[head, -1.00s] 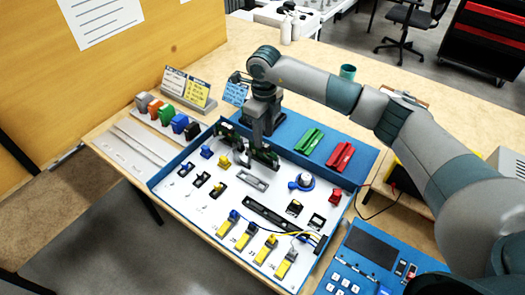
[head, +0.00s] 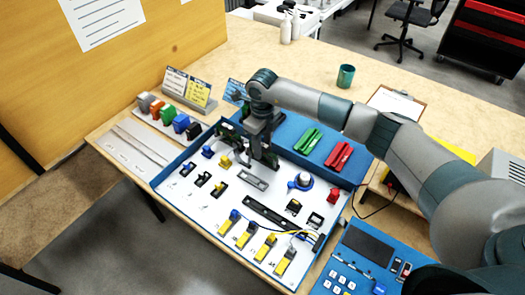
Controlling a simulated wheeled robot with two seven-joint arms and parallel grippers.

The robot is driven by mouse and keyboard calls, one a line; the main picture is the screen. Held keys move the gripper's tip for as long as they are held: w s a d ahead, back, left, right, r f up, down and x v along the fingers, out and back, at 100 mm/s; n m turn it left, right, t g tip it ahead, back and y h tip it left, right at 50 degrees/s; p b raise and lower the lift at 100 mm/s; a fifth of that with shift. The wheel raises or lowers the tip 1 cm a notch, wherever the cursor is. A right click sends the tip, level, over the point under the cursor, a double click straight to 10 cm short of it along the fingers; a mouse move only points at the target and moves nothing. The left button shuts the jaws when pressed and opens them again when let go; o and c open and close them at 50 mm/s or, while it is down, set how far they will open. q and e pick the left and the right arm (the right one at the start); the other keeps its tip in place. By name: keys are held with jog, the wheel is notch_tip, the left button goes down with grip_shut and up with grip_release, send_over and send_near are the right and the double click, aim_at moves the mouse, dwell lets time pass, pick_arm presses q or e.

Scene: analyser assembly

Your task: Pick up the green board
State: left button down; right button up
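The green board (head: 307,141) lies on the blue mat (head: 288,126) along the back of the work panel. The red board (head: 340,155) lies to its right, apart from it. My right gripper (head: 263,158) points down near the back edge of the white panel, left of the green board and not touching it. Dark parts around the fingertips blend together, so I cannot tell the finger opening. My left gripper is not in view.
The white panel (head: 232,187) in a blue frame carries several switches, a round knob and wires. Coloured blocks (head: 167,115) and label cards stand at the left. A green cup (head: 345,76) and a clipboard (head: 397,103) are behind my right arm. A blue keypad panel (head: 366,262) is front right.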

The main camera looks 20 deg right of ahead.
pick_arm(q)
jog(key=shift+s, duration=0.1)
pick_arm(e)
jog(key=shift+c, duration=0.2)
grip_shut()
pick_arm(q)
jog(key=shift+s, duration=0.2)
pick_arm(e)
jog(key=shift+r, duration=0.1)
